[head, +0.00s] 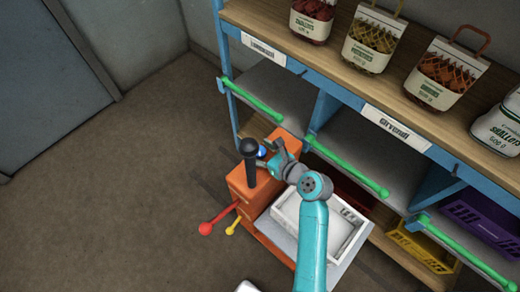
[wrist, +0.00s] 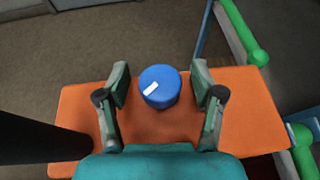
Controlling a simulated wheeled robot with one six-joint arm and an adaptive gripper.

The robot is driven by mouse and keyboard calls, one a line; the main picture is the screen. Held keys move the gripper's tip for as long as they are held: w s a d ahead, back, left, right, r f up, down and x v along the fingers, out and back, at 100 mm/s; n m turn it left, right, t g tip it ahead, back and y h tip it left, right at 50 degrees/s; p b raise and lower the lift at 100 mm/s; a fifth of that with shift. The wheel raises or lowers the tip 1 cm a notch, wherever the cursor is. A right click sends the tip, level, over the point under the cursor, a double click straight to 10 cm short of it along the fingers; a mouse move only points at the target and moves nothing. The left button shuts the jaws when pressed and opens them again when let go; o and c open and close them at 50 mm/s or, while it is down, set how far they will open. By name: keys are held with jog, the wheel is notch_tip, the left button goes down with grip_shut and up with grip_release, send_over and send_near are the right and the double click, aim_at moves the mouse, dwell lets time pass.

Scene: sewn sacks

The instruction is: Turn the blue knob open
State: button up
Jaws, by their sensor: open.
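My gripper (wrist: 160,88) is open, with one finger on each side of the knob and a gap on both sides. In the head view, only a small part of the knob (head: 262,152) shows beside my gripper (head: 266,154), and the orange box (head: 240,190) stands in front of the shelf.
A black upright post (head: 250,160) rises from the box close to my gripper. Red (head: 206,228) and yellow (head: 230,230) levers stick out at the front. A white tray (head: 290,215) lies at right. Green rails (head: 345,165) line the shelf; sacks (head: 445,75) stand above.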

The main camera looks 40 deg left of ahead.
jog(key=shift+a, duration=0.1)
jog(key=c, duration=1.1)
jog(key=shift+c, duration=0.2)
jog(key=shift+w+n+g, duration=0.1)
jog(key=shift+n+g, duration=0.3)
jog(key=shift+g, duration=0.1)
jog(key=n+g, duration=0.2)
jog(key=g, duration=0.1)
jog(key=shift+n, duration=0.4)
jog(key=shift+n+g+h, duration=0.8)
jog(key=shift+n+g, duration=1.2)
jog(key=shift+g, duration=0.3)
jog(key=o, duration=1.1)
